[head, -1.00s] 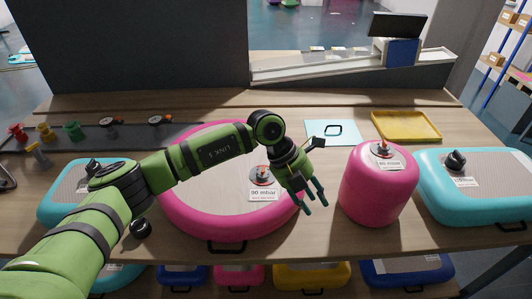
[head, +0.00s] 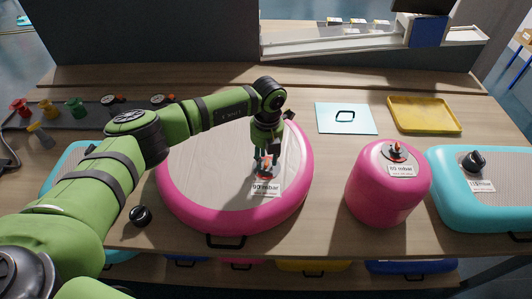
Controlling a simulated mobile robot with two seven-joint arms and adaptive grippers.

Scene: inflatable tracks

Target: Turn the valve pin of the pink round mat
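The pink round mat (head: 300,190) lies flat on the wooden bench in the middle of the head view, with a label reading about 90 mbar near its front. Its valve has a red pin (head: 266,165) beside the label, partly covered by my gripper. My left gripper (head: 265,172) points down over the valve, its fingers around or beside the pin. I cannot tell whether the fingers touch the pin or how far they are closed. My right gripper is not in view.
A pink cylinder (head: 378,195) with its own red valve stands right of the mat. Teal mats lie at the far right (head: 500,205) and left (head: 62,172). A black cap (head: 140,216) sits front left. A yellow tray (head: 424,115) and light-blue sheet (head: 346,128) lie behind.

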